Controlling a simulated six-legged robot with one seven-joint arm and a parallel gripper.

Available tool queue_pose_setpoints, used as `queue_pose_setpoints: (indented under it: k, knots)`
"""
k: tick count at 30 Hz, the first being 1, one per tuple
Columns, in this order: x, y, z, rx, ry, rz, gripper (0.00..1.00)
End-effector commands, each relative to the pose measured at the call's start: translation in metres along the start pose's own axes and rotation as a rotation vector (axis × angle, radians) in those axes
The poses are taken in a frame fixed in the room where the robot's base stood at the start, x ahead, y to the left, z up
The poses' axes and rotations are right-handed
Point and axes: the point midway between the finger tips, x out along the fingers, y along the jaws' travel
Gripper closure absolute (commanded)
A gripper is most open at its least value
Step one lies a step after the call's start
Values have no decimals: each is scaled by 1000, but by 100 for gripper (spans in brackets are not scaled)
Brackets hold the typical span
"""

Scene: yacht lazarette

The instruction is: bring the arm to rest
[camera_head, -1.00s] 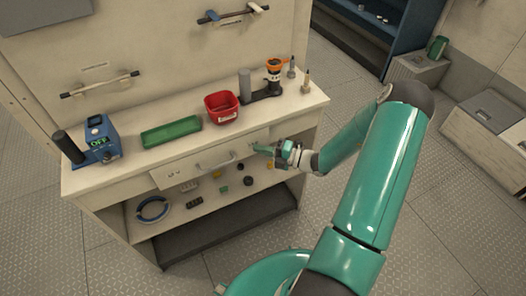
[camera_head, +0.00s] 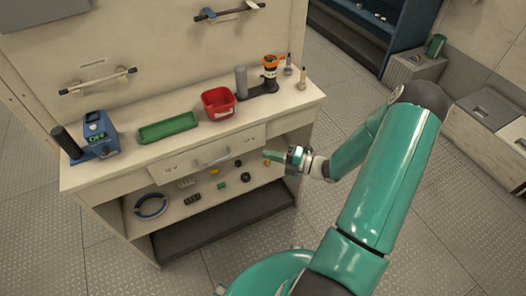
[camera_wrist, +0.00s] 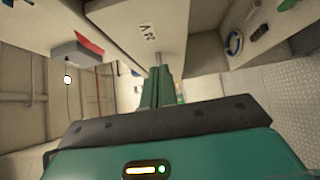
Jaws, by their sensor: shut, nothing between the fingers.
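My gripper (camera_head: 272,155) is at the end of the green arm, in front of the right end of the workbench (camera_head: 95,178), near the drawer (camera_head: 208,156). Its fingers are closed together with nothing between them. In the wrist view the green fingers (camera_wrist: 157,88) point away from the camera and lie side by side. The drawer front with its bar handle is left of my gripper in the head view. I cannot tell the exact gap between fingertips and drawer.
On the worktop stand a blue device (camera_head: 97,134), a green tray (camera_head: 168,128), a red bin (camera_head: 218,103) and an orange-topped tool (camera_head: 271,72). Small parts and a blue ring (camera_head: 151,206) lie on the shelf below.

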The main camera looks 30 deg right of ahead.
Motion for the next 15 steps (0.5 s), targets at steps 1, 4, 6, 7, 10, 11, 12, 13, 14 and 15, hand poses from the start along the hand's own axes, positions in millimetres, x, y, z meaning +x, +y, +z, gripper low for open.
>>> queue_pose_setpoints:
  k: [1,4,6,7,10,11,12,13,14,15]
  knots:
    - [-10,0,1,0,-2,-2,100]
    - [-29,0,1,0,-1,-1,100]
    - [-42,-1,2,0,-1,-1,100]
    - [-47,0,2,0,0,0,100]
    - [-60,-1,2,1,0,0,100]
    - [-63,0,2,1,1,0,100]
    - [-67,0,2,2,2,0,100]
    - [-69,0,2,2,2,0,100]
    - [-70,0,1,2,2,0,100]
    - [-72,0,1,2,1,0,100]
